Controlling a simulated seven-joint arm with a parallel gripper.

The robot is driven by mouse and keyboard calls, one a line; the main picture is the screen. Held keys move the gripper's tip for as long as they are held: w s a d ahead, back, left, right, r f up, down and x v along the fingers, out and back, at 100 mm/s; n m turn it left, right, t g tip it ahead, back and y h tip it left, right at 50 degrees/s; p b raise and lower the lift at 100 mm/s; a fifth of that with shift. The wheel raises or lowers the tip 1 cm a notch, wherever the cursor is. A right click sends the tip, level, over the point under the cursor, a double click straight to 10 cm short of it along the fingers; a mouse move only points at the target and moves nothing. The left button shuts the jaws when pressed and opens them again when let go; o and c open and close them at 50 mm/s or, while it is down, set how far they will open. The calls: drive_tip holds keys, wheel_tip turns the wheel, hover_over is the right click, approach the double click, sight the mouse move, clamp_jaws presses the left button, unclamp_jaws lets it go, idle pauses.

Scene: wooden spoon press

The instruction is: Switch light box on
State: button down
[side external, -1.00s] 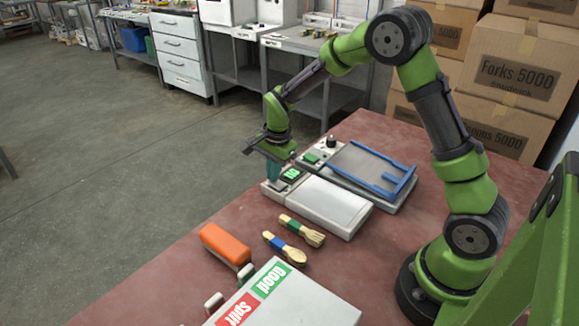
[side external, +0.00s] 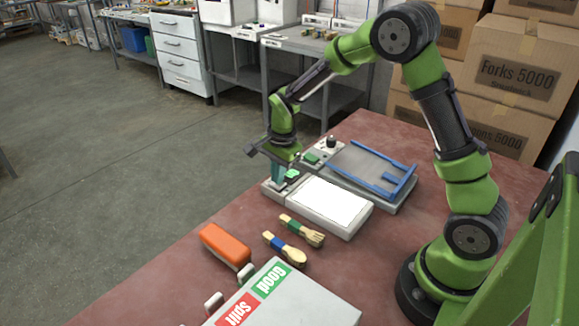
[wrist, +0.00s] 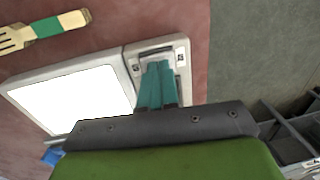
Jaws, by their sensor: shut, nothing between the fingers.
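The light box (side external: 335,205) lies on the red table, and its panel glows bright white; the lit panel also shows in the wrist view (wrist: 75,102). My gripper (side external: 278,182) is shut and empty, pointing down over the switch end. In the wrist view its teal fingertips (wrist: 158,68) are together at the switch recess and cover most of the switch. I cannot tell whether they touch it.
A wooden fork (side external: 302,230) and spoon (side external: 284,248) lie in front of the light box. An orange-handled object (side external: 226,246) and a grey box with Good and Split labels (side external: 290,300) are nearer. A device with a blue frame (side external: 372,172) stands behind.

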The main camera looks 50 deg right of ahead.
sight(278, 186)
wheel_tip(278, 186, up, 14)
drive_tip(key=w, duration=0.1)
drive_tip(key=shift+w, duration=0.35)
idle(0.4)
drive_tip(key=s+a+r+n+t, duration=0.1)
drive_tip(key=s+a+n+t, duration=0.1)
drive_tip(key=s+n, duration=0.2)
drive_tip(key=s+a+r+n+t+y, duration=0.1)
drive_tip(key=s+n, duration=0.4)
drive_tip(key=s, duration=0.6)
drive_tip(key=s+a+r+n+t+y, duration=0.1)
drive_tip(key=s+a+r+n+t, duration=0.1)
drive_tip(key=s+n, duration=0.3)
drive_tip(key=shift+s+a+r+t, duration=0.4)
drive_tip(key=shift+s+a+r, duration=0.45)
drive_tip(key=shift+s, duration=0.4)
